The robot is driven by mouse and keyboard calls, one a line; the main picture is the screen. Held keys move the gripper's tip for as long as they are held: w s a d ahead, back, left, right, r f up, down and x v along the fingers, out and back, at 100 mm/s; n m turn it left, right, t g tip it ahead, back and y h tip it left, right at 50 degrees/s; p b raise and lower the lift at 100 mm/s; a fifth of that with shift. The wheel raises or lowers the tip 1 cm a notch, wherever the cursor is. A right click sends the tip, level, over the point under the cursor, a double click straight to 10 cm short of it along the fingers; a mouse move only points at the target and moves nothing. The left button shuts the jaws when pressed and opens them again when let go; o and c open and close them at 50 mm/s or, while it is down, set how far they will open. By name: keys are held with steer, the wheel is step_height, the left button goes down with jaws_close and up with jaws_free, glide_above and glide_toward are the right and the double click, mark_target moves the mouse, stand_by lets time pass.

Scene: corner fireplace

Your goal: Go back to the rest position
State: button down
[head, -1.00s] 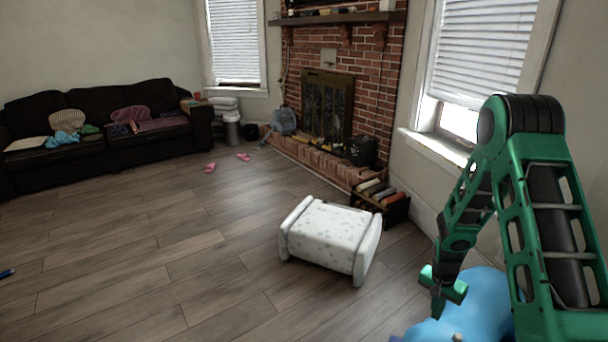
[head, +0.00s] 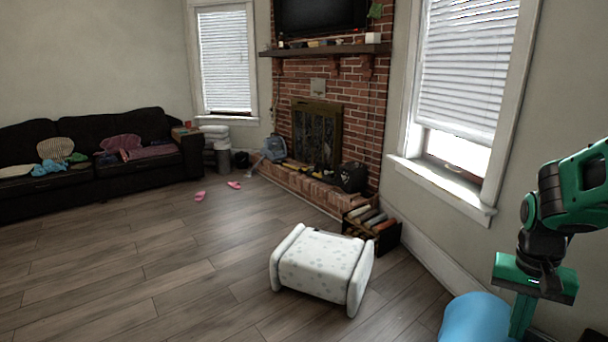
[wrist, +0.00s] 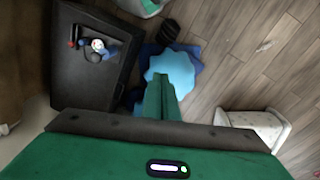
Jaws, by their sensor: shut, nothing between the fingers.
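My gripper (head: 522,316) is at the lower right of the head view, green, pointing down and holding nothing. In the wrist view my gripper (wrist: 162,88) has its green fingers together. Below and beyond the fingers is a light-blue rounded object (wrist: 172,68). In the head view a light-blue object (head: 476,320) stands on the floor just left of my gripper, cut off by the bottom edge.
A white spotted box-like seat (head: 322,264) stands on the wooden floor. A dark crate (head: 386,240) is by the wall. A black sofa (head: 150,190) and brick fireplace lie farther back. A dark surface with small items (wrist: 78,85) is left in the wrist view.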

steer(key=s+a+r, duration=0.1)
steer(key=s+r, duration=0.1)
steer(key=s, duration=0.4)
steer(key=s+a+r+n+y, duration=0.1)
steer(key=s+a+r, duration=0.1)
steer(key=s, duration=0.5)
steer(key=shift+a+r, duration=0.2)
steer(key=shift+r, duration=0.3)
